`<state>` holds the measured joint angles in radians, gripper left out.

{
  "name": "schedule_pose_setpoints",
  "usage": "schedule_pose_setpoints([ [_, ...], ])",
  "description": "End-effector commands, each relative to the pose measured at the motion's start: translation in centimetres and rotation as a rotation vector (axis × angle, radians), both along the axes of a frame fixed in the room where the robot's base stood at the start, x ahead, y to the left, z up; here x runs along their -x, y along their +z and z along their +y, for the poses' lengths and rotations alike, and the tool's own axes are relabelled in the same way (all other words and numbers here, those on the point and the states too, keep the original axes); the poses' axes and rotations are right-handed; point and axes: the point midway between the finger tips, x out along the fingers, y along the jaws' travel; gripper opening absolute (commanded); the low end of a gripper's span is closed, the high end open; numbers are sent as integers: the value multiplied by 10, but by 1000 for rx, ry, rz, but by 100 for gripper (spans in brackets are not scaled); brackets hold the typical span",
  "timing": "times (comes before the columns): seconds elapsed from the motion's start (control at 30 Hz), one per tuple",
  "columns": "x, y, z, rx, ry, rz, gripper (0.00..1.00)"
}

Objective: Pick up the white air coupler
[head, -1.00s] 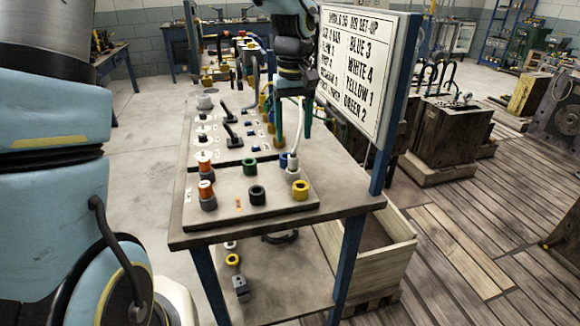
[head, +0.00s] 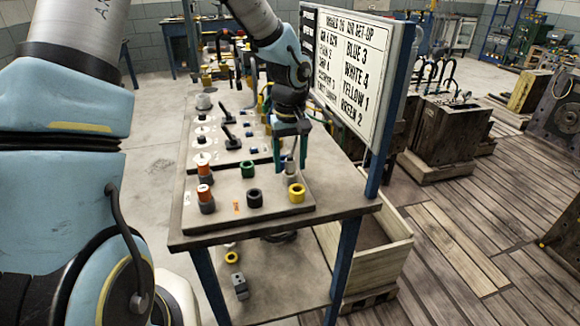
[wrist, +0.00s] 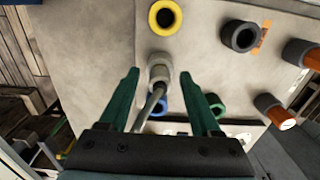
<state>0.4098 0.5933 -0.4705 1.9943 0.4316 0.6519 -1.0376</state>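The white air coupler (wrist: 160,62) stands on the board, whitish-grey, with a grey stem or hose running from it towards the wrist camera. It also shows in the head view (head: 290,166), partly hidden between my fingers. My gripper (wrist: 160,76) has dark green fingers and is open. In the wrist view one finger is on each side of the coupler, with a visible gap on both sides. In the head view my gripper (head: 291,168) is over the coupler at the board's right side. I cannot tell the fingertips' exact height.
A yellow coupler (head: 296,193) stands close in front, a black one (head: 254,198) and a green one (head: 247,169) to the left. A blue ring (wrist: 161,104) is near the fingers. Orange-topped parts (head: 205,194) stand farther left. The lettered sign (head: 352,70) rises close on the right.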

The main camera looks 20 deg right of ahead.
Motion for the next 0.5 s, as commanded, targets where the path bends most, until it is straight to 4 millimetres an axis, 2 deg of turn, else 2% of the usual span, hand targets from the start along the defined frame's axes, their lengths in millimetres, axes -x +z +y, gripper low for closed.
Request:
schedule_pose_setpoints([
  [0.07,0,0,0,0,0,0,54],
  [0.5,0,1,0,0,0,0,5],
])
